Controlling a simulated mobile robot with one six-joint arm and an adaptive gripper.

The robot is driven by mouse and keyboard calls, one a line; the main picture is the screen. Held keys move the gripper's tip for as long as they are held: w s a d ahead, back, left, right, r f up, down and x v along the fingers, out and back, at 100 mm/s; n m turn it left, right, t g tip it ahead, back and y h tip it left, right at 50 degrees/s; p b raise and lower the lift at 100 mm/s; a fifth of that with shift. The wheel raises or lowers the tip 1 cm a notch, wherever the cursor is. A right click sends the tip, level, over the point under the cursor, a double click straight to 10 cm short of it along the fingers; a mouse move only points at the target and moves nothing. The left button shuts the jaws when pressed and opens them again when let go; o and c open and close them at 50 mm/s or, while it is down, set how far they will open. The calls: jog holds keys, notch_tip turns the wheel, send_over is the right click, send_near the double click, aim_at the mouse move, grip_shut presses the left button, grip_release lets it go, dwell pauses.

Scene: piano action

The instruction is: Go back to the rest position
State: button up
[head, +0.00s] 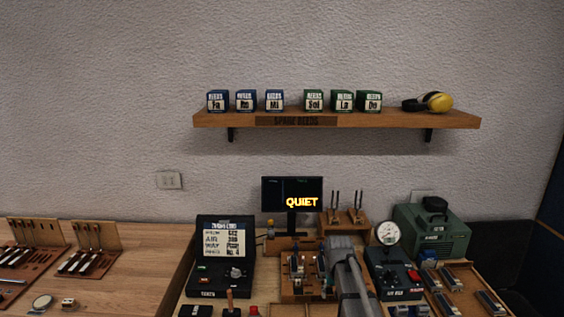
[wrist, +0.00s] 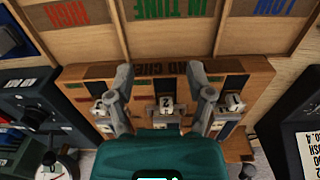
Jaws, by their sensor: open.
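My gripper (wrist: 160,98) is open in the wrist view. Its two grey fingers stand apart on either side of a small white block marked 2 (wrist: 166,105) on a wooden rack (wrist: 165,72), with nothing seen held between them. A block marked 1 (wrist: 234,103) is at the right finger, and another pale block (wrist: 101,108) is at the left one. Whether the fingers touch any block cannot be told. In the head view my grey arm reaches down over the wooden rack (head: 290,297), and the fingertips are hard to make out there.
A dark console (head: 222,262) stands left of the rack, a gauge box (head: 392,272) right of it. A screen reading QUIET (head: 292,193) is behind. A green machine (head: 432,232) stands at right. The shelf (head: 340,121) holds several reed boxes and yellow earmuffs (head: 437,101).

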jog(key=s, duration=1.7)
jog(key=shift+s+d, duration=0.2)
jog(key=shift+s, duration=0.15)
